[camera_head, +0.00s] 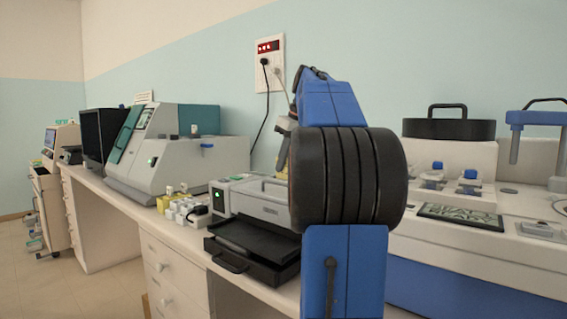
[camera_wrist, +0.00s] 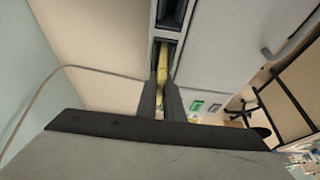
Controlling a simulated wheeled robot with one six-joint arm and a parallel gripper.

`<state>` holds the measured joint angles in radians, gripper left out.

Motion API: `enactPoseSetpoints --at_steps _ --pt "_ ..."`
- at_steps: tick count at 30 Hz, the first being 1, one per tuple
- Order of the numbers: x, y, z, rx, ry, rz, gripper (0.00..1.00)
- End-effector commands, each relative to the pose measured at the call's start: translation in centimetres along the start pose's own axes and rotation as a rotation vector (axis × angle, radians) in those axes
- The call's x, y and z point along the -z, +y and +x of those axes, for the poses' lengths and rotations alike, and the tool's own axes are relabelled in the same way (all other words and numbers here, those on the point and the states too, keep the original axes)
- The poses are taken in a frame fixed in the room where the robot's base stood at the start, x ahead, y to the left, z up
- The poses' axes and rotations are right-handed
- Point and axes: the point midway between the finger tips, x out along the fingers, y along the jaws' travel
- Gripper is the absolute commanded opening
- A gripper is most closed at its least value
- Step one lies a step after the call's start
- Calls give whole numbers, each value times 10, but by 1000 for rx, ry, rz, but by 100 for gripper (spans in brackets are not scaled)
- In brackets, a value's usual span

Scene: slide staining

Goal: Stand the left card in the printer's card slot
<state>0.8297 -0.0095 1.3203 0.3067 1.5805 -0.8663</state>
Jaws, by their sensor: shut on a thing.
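In the wrist view my gripper (camera_wrist: 161,90) is shut on a narrow yellowish piece (camera_wrist: 162,66), which looks like the card seen nearly edge-on. It points up the picture, toward a dark narrow slot (camera_wrist: 172,14) in a grey frame. The far end of the card is at or close to this frame; I cannot tell whether it is inside. In the head view the grey printer (camera_head: 262,203) stands on the bench, partly behind my blue arm. My arm also hides most of my gripper and the card there.
An open black tray (camera_head: 250,252) juts out at the bench front. A unit with a green light (camera_head: 217,195) and small white blocks (camera_head: 188,212) stand left of the printer. A cable (camera_head: 265,110) hangs from the wall socket. A large white-and-blue machine (camera_head: 460,255) fills the right.

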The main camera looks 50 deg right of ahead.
Motion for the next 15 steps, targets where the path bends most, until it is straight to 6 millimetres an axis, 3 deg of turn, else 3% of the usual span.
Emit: enactPoseSetpoints --at_steps 8,9,11,15 --pt "-1 0 3 0 0 0 0" --pt "-1 0 3 0 0 0 12" --pt "-1 0 3 0 0 0 26" --pt "-1 0 3 0 0 0 26"
